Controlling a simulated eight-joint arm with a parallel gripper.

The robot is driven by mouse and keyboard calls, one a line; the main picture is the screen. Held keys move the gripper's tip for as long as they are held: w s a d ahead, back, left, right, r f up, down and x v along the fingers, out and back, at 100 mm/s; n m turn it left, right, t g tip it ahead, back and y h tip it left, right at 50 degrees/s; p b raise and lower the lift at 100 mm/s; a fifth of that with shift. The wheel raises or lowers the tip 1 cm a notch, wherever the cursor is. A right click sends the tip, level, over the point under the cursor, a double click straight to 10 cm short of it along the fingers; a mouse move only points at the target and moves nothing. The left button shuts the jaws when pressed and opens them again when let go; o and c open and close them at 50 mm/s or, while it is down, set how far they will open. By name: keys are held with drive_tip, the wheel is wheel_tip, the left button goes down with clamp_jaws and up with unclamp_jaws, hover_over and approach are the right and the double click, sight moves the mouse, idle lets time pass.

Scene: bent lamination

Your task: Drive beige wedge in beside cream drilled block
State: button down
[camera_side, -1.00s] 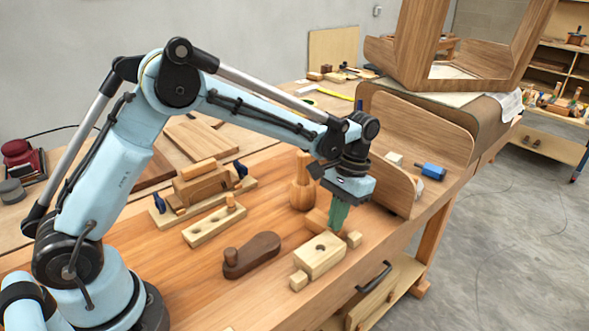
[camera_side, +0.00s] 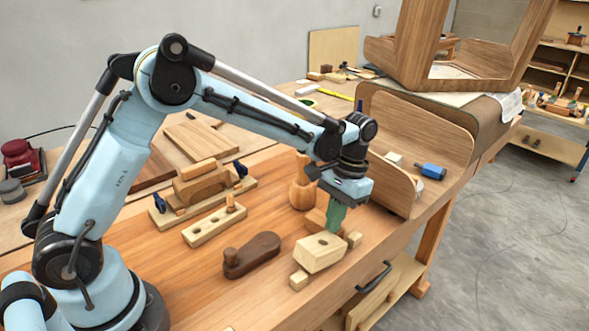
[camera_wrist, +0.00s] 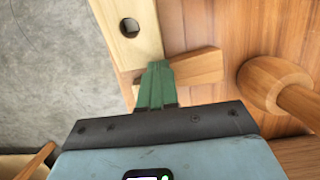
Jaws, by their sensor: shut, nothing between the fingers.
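The cream drilled block (camera_side: 320,253) sits near the front edge of the bench, with its dark hole facing up. It also shows at the top of the wrist view (camera_wrist: 128,30). A tan-beige wedge-like piece (camera_side: 315,221) lies behind the block; in the wrist view the piece (camera_wrist: 203,66) sticks out to the right of my fingertips. My gripper (camera_side: 333,230) is shut and empty, its green fingers pointing down at the block's far end. In the wrist view the fingertips (camera_wrist: 157,68) cover part of the wedge; I cannot tell whether they touch it.
Small pale ends (camera_side: 299,281) protrude beside the block. A dark brown wooden tool (camera_side: 251,255), a drilled strip (camera_side: 214,225) and a clamped plane-like block (camera_side: 201,183) lie to the left. A rounded wooden mallet (camera_side: 302,190) stands behind. A curved wooden panel (camera_side: 397,188) rises at right.

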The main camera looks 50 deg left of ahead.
drive_tip(key=w, duration=0.3)
drive_tip(key=shift+r, duration=0.1)
drive_tip(key=shift+w+f+v, duration=0.25)
drive_tip(key=shift+w+v, duration=0.7)
drive_tip(key=shift+v, duration=4.15)
drive_tip(key=x, duration=1)
drive_tip(key=shift+d+f, duration=0.1)
drive_tip(key=shift+d, duration=0.15)
drive_tip(key=shift+s, duration=1.1)
drive_tip(key=shift+s+r, duration=0.2)
drive_tip(key=shift+s, duration=0.65)
drive_tip(key=shift+s+a, duration=0.1)
drive_tip(key=shift+s, duration=0.75)
